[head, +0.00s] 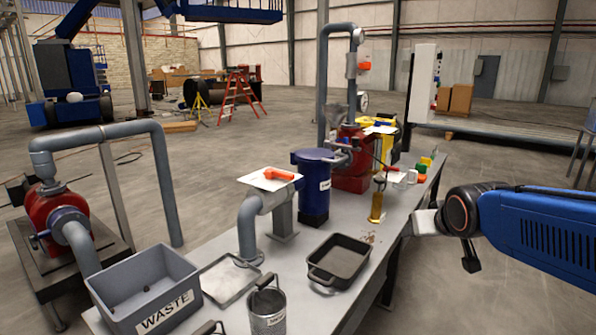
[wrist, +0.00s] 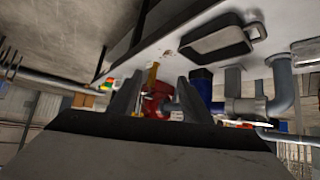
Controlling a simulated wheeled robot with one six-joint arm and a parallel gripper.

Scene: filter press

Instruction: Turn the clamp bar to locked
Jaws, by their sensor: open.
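A dark blue filter vessel (head: 314,190) with a lid and a white label stands on the grey bench. A red press body (head: 351,172) stands just behind it. I cannot clearly pick out the clamp bar; a thin red lever (head: 384,166) shows to the right of the red body, its exact role unclear. My gripper (head: 424,222) is at the bench's right side, apart from these things. In the wrist view my gripper (wrist: 160,82) has its fingers spread and empty, with the red body (wrist: 157,98) and the blue vessel (wrist: 203,84) seen upside down beyond them.
A black pan (head: 339,262), a grey waste bin (head: 145,290), a shallow tray (head: 229,280) and a metal basket (head: 266,311) are on the bench (head: 295,300). A brass cylinder (head: 377,206) stands near the right edge. Pipes rise behind. Open floor lies right.

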